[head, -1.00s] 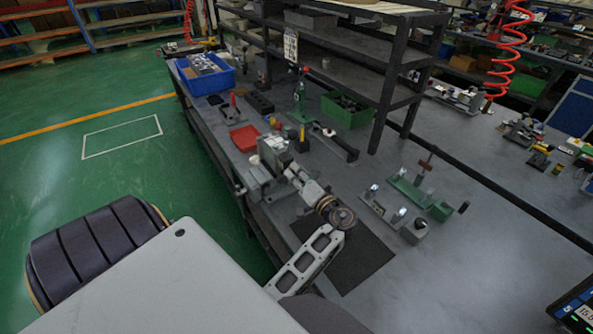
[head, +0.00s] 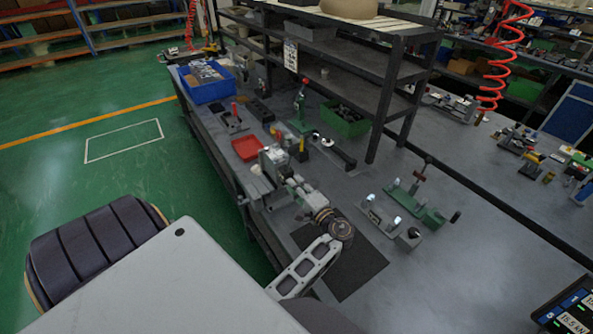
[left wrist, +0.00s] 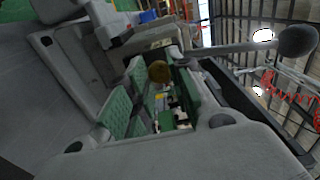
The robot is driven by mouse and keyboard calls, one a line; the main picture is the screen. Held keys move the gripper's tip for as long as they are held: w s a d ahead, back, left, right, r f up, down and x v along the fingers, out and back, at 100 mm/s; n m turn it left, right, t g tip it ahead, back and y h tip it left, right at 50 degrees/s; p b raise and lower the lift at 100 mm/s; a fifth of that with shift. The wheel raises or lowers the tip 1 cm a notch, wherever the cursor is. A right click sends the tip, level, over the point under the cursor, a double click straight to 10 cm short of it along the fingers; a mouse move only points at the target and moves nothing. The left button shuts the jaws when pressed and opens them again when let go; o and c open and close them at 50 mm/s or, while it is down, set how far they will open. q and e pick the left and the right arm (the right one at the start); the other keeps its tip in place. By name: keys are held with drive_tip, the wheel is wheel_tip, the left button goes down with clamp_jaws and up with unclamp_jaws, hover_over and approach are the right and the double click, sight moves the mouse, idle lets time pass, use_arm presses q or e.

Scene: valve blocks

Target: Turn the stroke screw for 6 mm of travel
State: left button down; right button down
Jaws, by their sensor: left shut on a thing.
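A grey block-shaped fixture (head: 270,160) stands near the left edge of the bench in the head view. My left gripper (head: 284,181) reaches it from the lower right, and its fingertips are hard to make out there. In the left wrist view, a round brass-coloured screw head (left wrist: 160,71) sits between the green-padded fingers of my left gripper (left wrist: 156,88), which is shut on it. I take it for the stroke screw. Its thread and lower part are hidden. A lever with a dark ball knob (left wrist: 297,41) extends to the right. My right gripper is not in view.
A red tray (head: 246,149), a blue bin (head: 207,91) and a green bin (head: 344,122) stand farther back. A green clamp fixture (head: 415,205) is to the right beyond a dark mat (head: 361,271).

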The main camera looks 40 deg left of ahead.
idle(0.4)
use_arm(q)
drive_tip(key=c, duration=1.5)
unclamp_jaws()
drive_tip(key=shift+o, duration=1.1)
drive_tip(key=v, duration=0.8)
drive_tip(key=shift+d, duration=0.15)
